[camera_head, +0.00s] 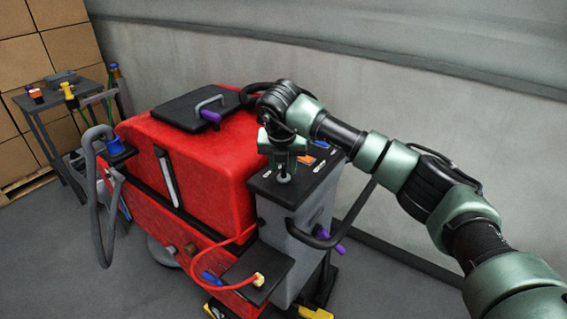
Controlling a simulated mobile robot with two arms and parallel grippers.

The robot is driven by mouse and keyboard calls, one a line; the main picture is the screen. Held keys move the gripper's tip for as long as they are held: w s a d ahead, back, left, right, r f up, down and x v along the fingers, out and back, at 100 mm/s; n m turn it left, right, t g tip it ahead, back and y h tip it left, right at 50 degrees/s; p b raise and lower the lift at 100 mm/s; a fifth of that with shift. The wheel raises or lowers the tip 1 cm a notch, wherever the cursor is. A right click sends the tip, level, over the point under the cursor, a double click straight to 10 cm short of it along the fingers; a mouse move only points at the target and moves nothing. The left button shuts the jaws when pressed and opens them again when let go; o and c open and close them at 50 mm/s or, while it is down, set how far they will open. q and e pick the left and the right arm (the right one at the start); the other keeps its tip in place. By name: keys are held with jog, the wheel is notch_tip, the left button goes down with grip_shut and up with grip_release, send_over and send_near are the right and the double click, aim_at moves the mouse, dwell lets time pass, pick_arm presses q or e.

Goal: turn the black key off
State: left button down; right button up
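The red scrubber machine (205,160) stands in the middle, with a black control panel (262,190) on top of its grey rear column. My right gripper (284,168) points down over the panel. A small grey, round piece (284,179) shows right under the fingers. The black key cannot be made out; the gripper may hide it. I cannot tell whether the fingers are open, shut or holding something. My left gripper is not in view.
A black handle loop (318,240) sticks out beside the column. A red cable runs to a yellow plug (258,280) on a lower black shelf. A grey side table (60,97) with tools stands at the left. A grey wall (400,80) runs behind the machine.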

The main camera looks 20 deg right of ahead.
grip_shut()
jog(key=shift+d+f+n+y+b, duration=0.15)
jog(key=shift+n+y+b, duration=0.35)
jog(key=shift+n+b, duration=0.75)
jog(key=shift+n+y+b, duration=0.5)
jog(key=shift+n+b, duration=0.65)
jog(key=shift+n, duration=0.1)
jog(key=shift+d+n+y+b, duration=0.1)
jog(key=shift+n+y+b, duration=0.25)
jog(key=shift+n, duration=0.55)
jog(key=shift+r+n+y, duration=0.2)
jog(key=shift+n+y, duration=0.15)
jog(key=shift+n, duration=0.45)
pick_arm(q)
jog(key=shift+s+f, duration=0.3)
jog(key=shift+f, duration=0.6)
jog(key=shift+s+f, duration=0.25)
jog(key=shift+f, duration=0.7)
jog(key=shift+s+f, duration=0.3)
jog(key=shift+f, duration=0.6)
pick_arm(e)
jog(key=shift+w+n+g+y, duration=0.1)
jog(key=shift+n+g+y, duration=0.35)
jog(key=shift+n, duration=1.25)
